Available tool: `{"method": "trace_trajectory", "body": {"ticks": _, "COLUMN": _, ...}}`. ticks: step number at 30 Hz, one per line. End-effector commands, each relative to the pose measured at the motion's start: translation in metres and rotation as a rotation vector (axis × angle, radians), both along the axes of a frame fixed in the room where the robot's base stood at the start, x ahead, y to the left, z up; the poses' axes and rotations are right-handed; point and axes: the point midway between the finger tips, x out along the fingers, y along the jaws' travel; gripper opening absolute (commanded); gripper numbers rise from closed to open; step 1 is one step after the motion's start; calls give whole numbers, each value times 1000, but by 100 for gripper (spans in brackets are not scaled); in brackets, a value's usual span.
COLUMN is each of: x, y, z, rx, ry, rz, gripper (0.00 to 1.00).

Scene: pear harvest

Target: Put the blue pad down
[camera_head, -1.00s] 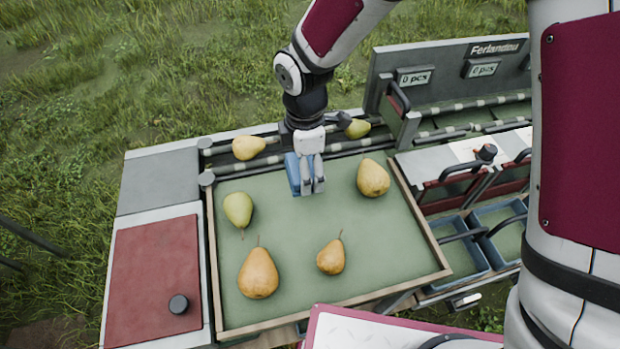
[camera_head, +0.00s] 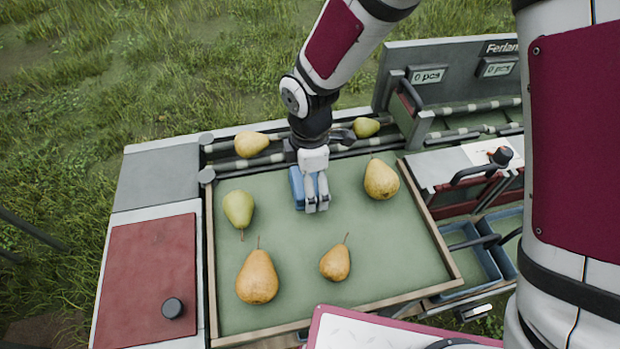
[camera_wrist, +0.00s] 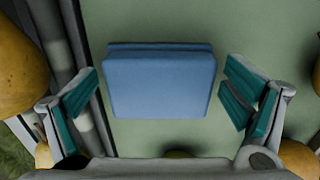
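The blue pad (camera_head: 297,188) is at the back middle of the green-lined sorting tray (camera_head: 455,272). In the wrist view the pad (camera_wrist: 160,85) lies centred between my fingers, over the green surface. My gripper (camera_head: 318,196) is open. A gap shows between the pad and the teal finger pad on each side, so neither finger touches it. In the head view my fingers hide the pad's right part. The pad seems to rest on the tray lining, though its underside is hidden.
Pears lie around the pad: a green one (camera_head: 239,209) to the left, a yellow one (camera_head: 381,180) to the right, and two orange-brown ones (camera_head: 257,277) (camera_head: 336,262) in front. Two more (camera_head: 251,144) (camera_head: 366,127) sit on the roller rails behind. The tray's middle is clear.

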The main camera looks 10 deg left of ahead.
Motion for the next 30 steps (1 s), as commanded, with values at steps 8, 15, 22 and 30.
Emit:
{"method": "trace_trajectory", "body": {"ticks": 8, "x": 0, "y": 0, "z": 2, "rx": 0, "ry": 0, "rz": 0, "gripper": 94}}
{"method": "trace_trajectory", "body": {"ticks": 15, "x": -2, "y": 0, "z": 33, "rx": 2, "ry": -1, "rz": -3, "gripper": 94}}
{"method": "trace_trajectory", "body": {"ticks": 22, "x": -2, "y": 0, "z": 83, "rx": 2, "ry": -2, "rz": -3, "gripper": 94}}
{"method": "trace_trajectory", "body": {"ticks": 30, "x": -1, "y": 0, "z": 118, "rx": 0, "ry": -1, "rz": -1, "gripper": 94}}
